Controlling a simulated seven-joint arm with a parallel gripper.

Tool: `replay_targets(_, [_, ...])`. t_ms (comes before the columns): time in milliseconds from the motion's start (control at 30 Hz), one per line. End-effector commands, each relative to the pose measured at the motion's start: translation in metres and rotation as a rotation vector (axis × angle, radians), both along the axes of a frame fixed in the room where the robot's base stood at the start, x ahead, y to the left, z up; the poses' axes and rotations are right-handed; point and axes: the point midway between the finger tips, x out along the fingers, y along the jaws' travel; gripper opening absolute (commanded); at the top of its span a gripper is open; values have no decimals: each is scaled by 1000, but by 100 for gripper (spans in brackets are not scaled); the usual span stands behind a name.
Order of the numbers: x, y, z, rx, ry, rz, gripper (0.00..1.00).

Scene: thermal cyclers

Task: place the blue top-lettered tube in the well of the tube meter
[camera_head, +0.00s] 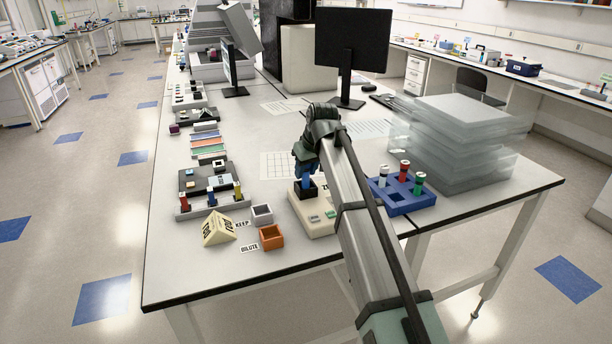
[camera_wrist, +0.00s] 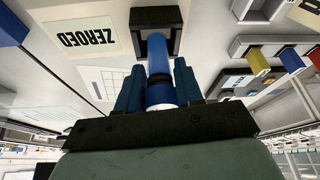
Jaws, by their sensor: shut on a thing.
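The tube meter (camera_head: 322,212) is a pale beige box with small greenish panels on top and a black square well (camera_head: 312,192). The well also shows in the wrist view (camera_wrist: 139,17), beside a label reading "ZEROED" (camera_wrist: 75,38). My gripper (camera_wrist: 158,85) is shut on a blue tube (camera_wrist: 156,62) with a white band near the fingers. The tube also shows in the head view (camera_head: 307,180), with its lower end at the well's mouth. I cannot tell how deep it sits. Any lettering on its top is hidden.
A blue rack (camera_head: 403,205) with red, green and white tubes stands right of the meter. A grey rack (camera_head: 212,206) with yellow, blue and red tubes stands left. Grey and orange open boxes (camera_head: 272,237) and a yellow wedge sign (camera_head: 218,228) are near the front edge.

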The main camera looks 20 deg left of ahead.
Motion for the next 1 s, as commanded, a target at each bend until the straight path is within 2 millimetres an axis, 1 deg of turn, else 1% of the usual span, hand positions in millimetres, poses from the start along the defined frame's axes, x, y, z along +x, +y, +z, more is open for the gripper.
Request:
replay_targets(33, [-1,-1,-8,-1,2,0,6])
replay_targets(167, [-1,-1,-20,0,0,0,6])
replay_targets(467, [0,0,-21,0,0,0,6])
replay_targets(800, [-1,-1,-31,-2,2,0,6])
replay_targets(833, [-1,-1,-31,-3,3,0,38])
replay_targets(1000, [-1,-1,-32,-5,6,1,55])
